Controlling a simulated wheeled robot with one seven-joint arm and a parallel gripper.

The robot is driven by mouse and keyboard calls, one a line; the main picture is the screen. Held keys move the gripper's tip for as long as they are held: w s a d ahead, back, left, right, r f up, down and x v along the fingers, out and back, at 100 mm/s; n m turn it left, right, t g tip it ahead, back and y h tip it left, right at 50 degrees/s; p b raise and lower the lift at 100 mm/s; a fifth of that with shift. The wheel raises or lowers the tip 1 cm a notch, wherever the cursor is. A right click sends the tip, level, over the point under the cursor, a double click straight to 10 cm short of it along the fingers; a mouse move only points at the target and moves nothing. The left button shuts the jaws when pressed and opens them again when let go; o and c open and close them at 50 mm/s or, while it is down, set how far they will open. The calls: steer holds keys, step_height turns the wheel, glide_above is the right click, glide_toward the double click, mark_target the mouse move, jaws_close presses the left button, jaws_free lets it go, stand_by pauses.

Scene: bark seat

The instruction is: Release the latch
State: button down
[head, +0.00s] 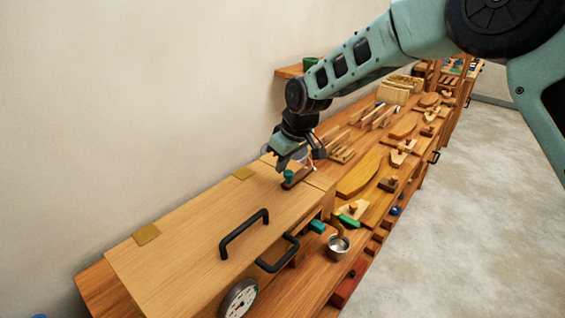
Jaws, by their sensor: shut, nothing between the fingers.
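A large wooden box (190,240) with a flat lid stands at the near end of the bench. What looks like the latch, a small dark wooden bar (298,180) with a teal knob (289,175), sits at the far end of its lid. My gripper (297,163) is shut and empty, pointing down just above and behind the bar. It partly covers the area behind the knob, and I cannot tell whether it touches the bar. A black handle (245,232) is on the lid and another (279,256) is on the front side. The lid looks closed.
A round dial (240,298) is on the box's front. A teal block (317,226), a metal cup (338,246) and a green-ended tool (348,220) are beside the box. Wooden boards and tools cover the bench beyond. The wall is close behind; the floor at right is clear.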

mark_target(290, 173)
steer(key=shift+s+d+n, duration=0.3)
steer(key=shift+d+n, duration=0.05)
steer(key=shift+n, duration=0.25)
steer(key=d+n, duration=0.1)
steer(key=s+d+n+g+b, duration=0.1)
steer(key=n, duration=0.1)
steer(key=shift+s+y, duration=0.2)
steer(key=shift+y, duration=0.1)
steer(key=d+n+g, duration=0.1)
steer(key=n, duration=0.1)
steer(key=s+d+n+g, duration=0.1)
steer(key=n, duration=0.1)
steer(key=shift+d+n+p, duration=0.3)
steer(key=shift+d+n, duration=0.1)
steer(key=d+n, duration=0.2)
steer(key=shift+n+g+p, duration=0.3)
steer(key=shift+n+g, duration=0.1)
steer(key=n, duration=0.1)
steer(key=d+n, duration=0.1)
steer(key=shift+w+d+n+g+p, duration=0.2)
steer(key=shift+d+n+g+p, duration=0.1)
steer(key=shift+g, duration=0.1)
steer(key=d+n, duration=0.1)
steer(key=n+h, duration=0.1)
steer(key=shift+w+d+n+g, duration=0.3)
steer(key=shift+w+d+n, duration=0.05)
steer(key=shift+w+n, duration=0.05)
steer(key=shift+w+d, duration=0.2)
steer(key=shift+d, duration=0.1)
steer(key=shift+w+d, duration=0.1)
